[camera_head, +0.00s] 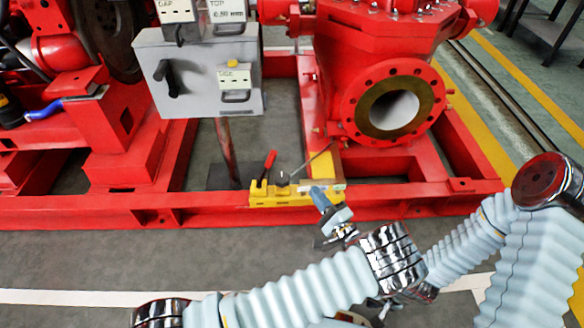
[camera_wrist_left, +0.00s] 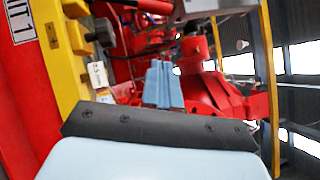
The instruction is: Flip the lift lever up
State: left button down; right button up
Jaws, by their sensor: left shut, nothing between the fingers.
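A yellow lever unit (camera_head: 262,197) sits on the front rail of the red base frame in the head view. A lever with a red handle (camera_head: 269,162) rises from its left part, tilted slightly right. A small dark knob and a thin rod slanting up to the right show beside it. I cannot tell from labels which is the lift lever. My left gripper (camera_head: 318,194) is shut and empty at the right end of the yellow unit, apart from the red handle. Its closed blue fingers (camera_wrist_left: 163,85) show in the left wrist view, with yellow metal at left. My right gripper is out of view.
A grey control box (camera_head: 200,75) stands behind and above the yellow unit. A red pump housing with a round flange (camera_head: 434,100) stands at right. The red base frame rail (camera_head: 100,210) runs across. Grey floor in front is partly covered by my arms.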

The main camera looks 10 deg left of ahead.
aim_at(267, 169)
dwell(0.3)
pick_arm(q)
jog(key=s+a+x, duration=0.1)
jog(key=s+x, duration=0.1)
jog(key=x, duration=1.1)
jog(key=shift+a+r, duration=0.3)
jog(key=shift+r, duration=0.05)
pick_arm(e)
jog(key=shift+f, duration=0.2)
pick_arm(q)
jog(key=shift+s+a, duration=0.1)
jog(key=shift+s, duration=0.05)
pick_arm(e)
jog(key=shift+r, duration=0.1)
